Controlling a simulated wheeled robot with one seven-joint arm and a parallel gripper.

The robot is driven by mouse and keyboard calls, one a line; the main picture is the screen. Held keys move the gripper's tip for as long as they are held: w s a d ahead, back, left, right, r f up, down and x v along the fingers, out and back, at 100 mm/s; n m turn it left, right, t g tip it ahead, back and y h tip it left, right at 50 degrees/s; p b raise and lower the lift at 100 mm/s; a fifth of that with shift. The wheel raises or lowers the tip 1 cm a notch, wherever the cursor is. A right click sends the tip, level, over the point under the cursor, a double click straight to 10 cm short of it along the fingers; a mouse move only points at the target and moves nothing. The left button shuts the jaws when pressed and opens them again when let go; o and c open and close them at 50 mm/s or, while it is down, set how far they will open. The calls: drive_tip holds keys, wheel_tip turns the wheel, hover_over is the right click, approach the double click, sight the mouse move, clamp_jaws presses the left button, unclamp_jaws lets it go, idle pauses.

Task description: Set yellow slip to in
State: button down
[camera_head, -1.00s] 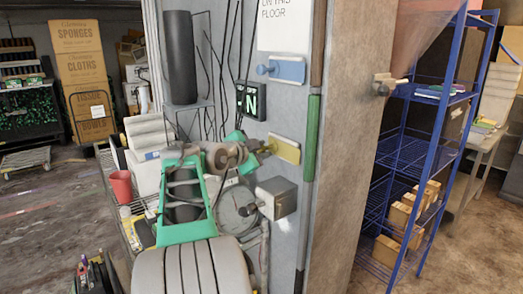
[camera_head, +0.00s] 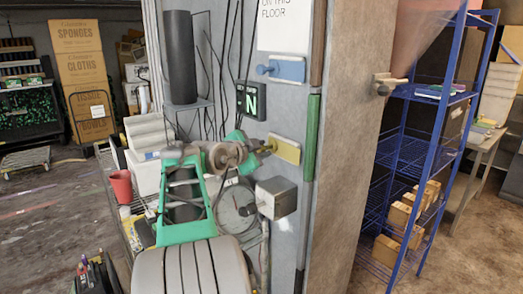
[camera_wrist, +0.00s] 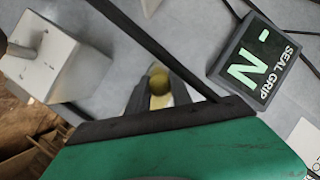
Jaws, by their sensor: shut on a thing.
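The yellow slip is a yellow plate (camera_head: 287,150) with a round yellow knob, mounted on the grey wall panel below a blue plate. My gripper (camera_head: 268,147) reaches it from the left. In the wrist view, the yellow knob (camera_wrist: 158,80) sits between the two dark fingers of my gripper (camera_wrist: 160,92), which are shut on it. Most of the yellow plate is hidden in the wrist view behind the knob and fingers. Whether the slip stands in or out cannot be told.
The blue plate with a blue knob (camera_head: 287,69) is above. A black box marked N (camera_head: 251,101) is to the upper left. A grey box with a lever (camera_head: 276,198) is just below. A green strip (camera_head: 311,137) runs along the panel's right edge. Loose cables hang behind.

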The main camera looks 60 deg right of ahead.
sight(282, 155)
idle(0.4)
drive_tip(key=s+a+b, duration=0.1)
drive_tip(key=b, duration=0.1)
drive_tip(key=s+b, duration=0.2)
drive_tip(key=s+a+b, duration=0.1)
drive_tip(key=s+b, duration=0.1)
drive_tip(key=shift+s+a+f+b, duration=0.1)
drive_tip(key=shift+a+f+b, duration=0.05)
drive_tip(key=shift+a+b, duration=0.2)
drive_tip(key=c, duration=1.1)
unclamp_jaws()
drive_tip(key=shift+c, duration=0.2)
drive_tip(key=b+v, duration=0.1)
drive_tip(key=v, duration=0.7)
drive_tip(key=shift+d, duration=0.1)
